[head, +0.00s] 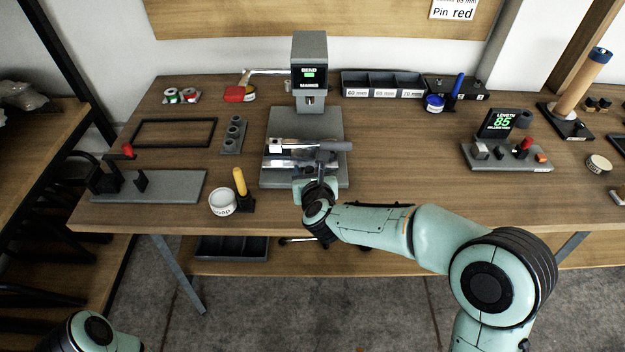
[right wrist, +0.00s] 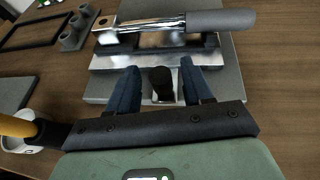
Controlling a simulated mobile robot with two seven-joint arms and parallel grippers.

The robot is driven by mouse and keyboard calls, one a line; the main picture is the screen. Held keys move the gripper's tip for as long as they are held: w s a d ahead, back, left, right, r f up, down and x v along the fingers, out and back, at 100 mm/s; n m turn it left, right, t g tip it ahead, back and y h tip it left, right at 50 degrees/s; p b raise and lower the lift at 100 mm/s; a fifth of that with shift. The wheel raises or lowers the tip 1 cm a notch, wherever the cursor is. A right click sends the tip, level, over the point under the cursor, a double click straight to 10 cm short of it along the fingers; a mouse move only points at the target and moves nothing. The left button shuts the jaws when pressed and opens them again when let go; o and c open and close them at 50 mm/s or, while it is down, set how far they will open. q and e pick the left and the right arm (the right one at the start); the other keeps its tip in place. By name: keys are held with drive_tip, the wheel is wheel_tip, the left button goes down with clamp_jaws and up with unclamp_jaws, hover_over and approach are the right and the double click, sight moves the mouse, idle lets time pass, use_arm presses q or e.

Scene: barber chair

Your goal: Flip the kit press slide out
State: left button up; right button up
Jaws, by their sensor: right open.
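The grey press (head: 310,75) stands at the back of the bench with a small lit display. Its grey base (head: 280,122) reaches toward me and carries a metal slide (head: 285,163) at the front. A chrome bar with a grey handle (head: 335,146) lies across the slide; the right wrist view shows this handle (right wrist: 220,20) too. A black knob (right wrist: 161,84) sticks out toward me from the slide. My right gripper (head: 318,180) is open, its blue fingers on either side of the knob; whether they touch it is unclear. My left gripper is outside the picture.
A white tin (head: 223,203) and a yellow-handled tool (head: 240,182) stand left of my right gripper. A grey fixture with a red knob (head: 150,187) sits farther left. The length gauge (head: 505,155) is at right. Bench between press and gauge is clear.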

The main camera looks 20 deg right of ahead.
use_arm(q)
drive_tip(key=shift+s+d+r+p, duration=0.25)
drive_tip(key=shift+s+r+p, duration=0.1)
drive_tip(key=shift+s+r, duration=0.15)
use_arm(e)
drive_tip(key=v, duration=1.3)
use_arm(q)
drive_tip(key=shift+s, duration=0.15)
